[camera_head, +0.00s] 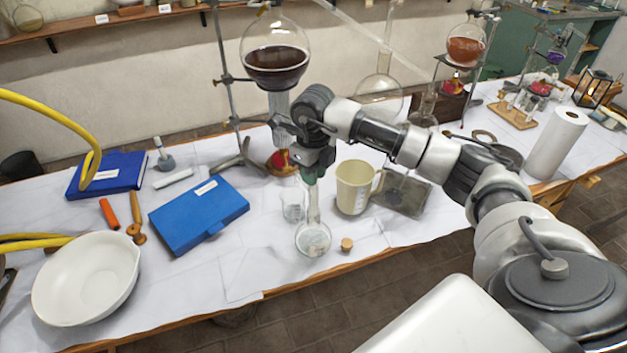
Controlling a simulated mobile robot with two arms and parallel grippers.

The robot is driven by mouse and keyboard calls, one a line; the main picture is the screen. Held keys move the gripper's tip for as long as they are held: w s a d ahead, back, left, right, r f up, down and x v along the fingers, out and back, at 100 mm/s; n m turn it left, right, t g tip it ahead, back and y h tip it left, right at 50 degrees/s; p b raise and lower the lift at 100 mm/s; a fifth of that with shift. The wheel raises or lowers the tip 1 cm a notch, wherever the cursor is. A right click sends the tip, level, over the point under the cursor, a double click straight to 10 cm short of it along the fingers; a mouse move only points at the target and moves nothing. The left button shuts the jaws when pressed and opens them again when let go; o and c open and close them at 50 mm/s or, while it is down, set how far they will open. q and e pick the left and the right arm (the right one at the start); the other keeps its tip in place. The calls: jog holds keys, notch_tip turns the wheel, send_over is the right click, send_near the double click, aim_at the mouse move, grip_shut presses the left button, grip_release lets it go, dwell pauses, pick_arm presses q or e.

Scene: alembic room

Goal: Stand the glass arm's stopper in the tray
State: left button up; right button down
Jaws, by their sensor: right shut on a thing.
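My right gripper (312,178) points down over the white-covered bench and is shut at the top of the neck of a small long-necked glass flask (313,240). The flask hangs upright at or just above the bench top; I cannot tell if it touches. A small cork stopper (347,244) stands on the bench just right of the flask, apart from it. A flat grey tray (418,204) lies behind and to the right, partly hidden by a cream jug (353,187). My left gripper is not in view.
A clear beaker (292,206) stands close left of the flask. A blue case (198,214) and a white bowl (87,279) lie farther left. A big flask of dark liquid (275,66) stands behind my gripper. The bench's front edge (285,288) is near.

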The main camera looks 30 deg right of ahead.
jog(key=shift+r+p, duration=1.05)
jog(key=shift+r, duration=0.8)
jog(key=shift+r, duration=0.2)
jog(key=shift+r+p, duration=1.25)
jog(key=shift+r, duration=0.65)
jog(key=shift+f, duration=0.1)
